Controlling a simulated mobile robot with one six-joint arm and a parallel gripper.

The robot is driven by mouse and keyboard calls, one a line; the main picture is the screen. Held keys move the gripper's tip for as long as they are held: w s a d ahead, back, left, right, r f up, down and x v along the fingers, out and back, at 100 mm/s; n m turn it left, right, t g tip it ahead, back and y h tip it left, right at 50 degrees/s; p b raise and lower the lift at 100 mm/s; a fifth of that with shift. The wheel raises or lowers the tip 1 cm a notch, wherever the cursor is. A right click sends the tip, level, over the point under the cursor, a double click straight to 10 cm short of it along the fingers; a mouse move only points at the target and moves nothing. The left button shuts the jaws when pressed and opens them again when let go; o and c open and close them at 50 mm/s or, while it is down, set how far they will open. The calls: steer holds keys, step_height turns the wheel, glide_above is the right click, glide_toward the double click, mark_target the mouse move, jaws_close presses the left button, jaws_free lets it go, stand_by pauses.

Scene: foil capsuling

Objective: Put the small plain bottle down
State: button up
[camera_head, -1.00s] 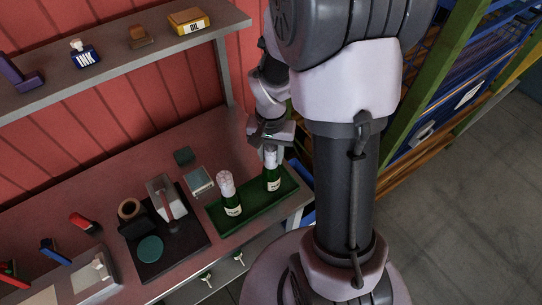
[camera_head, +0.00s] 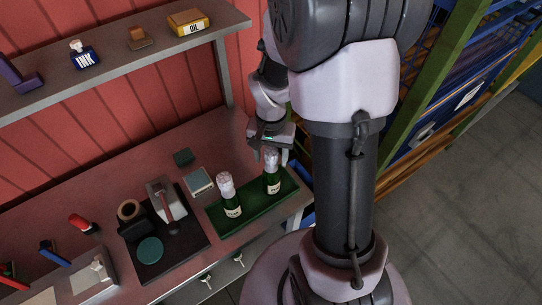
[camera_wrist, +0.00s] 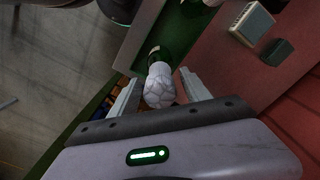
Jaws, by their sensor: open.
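A green bottle with a pale wrapped top and white label (camera_head: 272,184) stands upright in the right part of a green tray (camera_head: 238,222). My gripper (camera_head: 270,158) is open above it, a finger on either side of its top. In the wrist view the bottle's pale top (camera_wrist: 159,86) shows between the two spread fingers, with a gap on both sides. A second, similar bottle (camera_head: 232,204) stands upright to the left in the same tray. Both tops look wrapped, so I cannot tell a plain one by looks.
A white-grey box (camera_head: 199,181) and a small dark green block (camera_head: 183,156) lie behind the tray. A black mat (camera_head: 180,245) with a press-like tool (camera_head: 166,198) is to the left. A shelf (camera_head: 130,58) with an ink bottle and oil box runs above.

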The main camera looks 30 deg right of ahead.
mark_target(266, 173)
step_height(266, 173, up, 11)
steer(key=shift+f+p, duration=0.15)
steer(key=shift+p, duration=1)
steer(key=s+a+r+n+t+y, duration=0.2)
steer(key=s+a+r+n+t, duration=0.3)
steer(key=s+a+r, duration=0.75)
step_height(266, 173, down, 19)
steer(key=w+a+b, duration=0.1)
steer(key=a+b, duration=0.1)
steer(key=b, duration=1.8)
steer(key=shift+m+t, duration=0.4)
steer(key=shift+w, duration=0.1)
